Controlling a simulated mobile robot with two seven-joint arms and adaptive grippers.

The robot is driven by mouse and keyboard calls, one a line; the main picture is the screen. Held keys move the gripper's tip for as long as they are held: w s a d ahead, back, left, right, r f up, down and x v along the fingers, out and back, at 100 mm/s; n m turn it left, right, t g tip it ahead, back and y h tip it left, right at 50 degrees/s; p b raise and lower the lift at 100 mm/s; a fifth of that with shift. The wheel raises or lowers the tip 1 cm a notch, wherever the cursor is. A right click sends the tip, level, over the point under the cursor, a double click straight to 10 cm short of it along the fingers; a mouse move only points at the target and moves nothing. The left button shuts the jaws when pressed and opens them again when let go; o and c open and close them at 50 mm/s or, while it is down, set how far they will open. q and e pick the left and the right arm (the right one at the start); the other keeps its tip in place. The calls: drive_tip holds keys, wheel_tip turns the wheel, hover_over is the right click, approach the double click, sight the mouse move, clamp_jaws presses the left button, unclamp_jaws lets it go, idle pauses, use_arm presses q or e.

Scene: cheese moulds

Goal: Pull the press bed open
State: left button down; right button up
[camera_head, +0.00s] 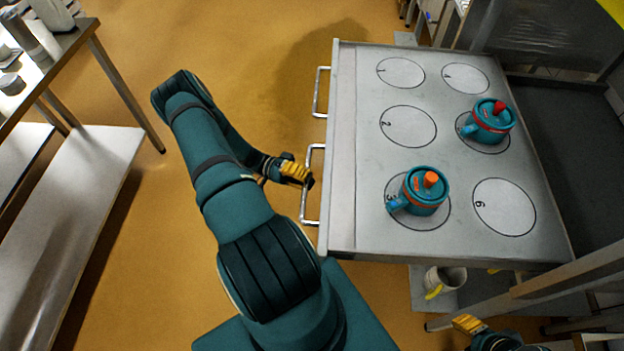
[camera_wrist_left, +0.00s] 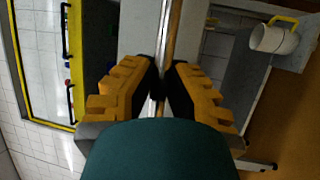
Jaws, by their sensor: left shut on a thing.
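The press bed (camera_head: 350,150) is a flat metal slab with numbered circles, on the right of the head view. Two bar handles stand on its left side, a far handle (camera_head: 317,92) and a near handle (camera_head: 305,208). My left gripper (camera_head: 307,180) is at the near handle, shut on its bar. In the left wrist view the left gripper's yellow fingers (camera_wrist_left: 164,80) lie on either side of a thin metal bar. My right gripper (camera_head: 468,325) shows only partly at the bottom edge; its fingertips are unclear.
Two teal lidded moulds stand on circles on the bed, one with an orange knob (camera_head: 425,192), one with a red knob (camera_head: 491,122). A white mug (camera_head: 446,278) sits below the bed's near edge. A metal bench (camera_head: 85,190) stands at left. Open floor (camera_head: 250,60) lies between.

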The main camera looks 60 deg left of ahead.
use_arm(q)
drive_tip(key=shift+s, duration=0.1)
drive_tip(key=c, duration=0.9)
unclamp_jaws()
drive_tip(key=shift+c, duration=0.2)
drive_tip(key=shift+a, duration=0.15)
drive_tip(key=v, duration=1.1)
drive_tip(key=shift+s+a+f, duration=0.2)
drive_tip(key=shift+s+a, duration=0.1)
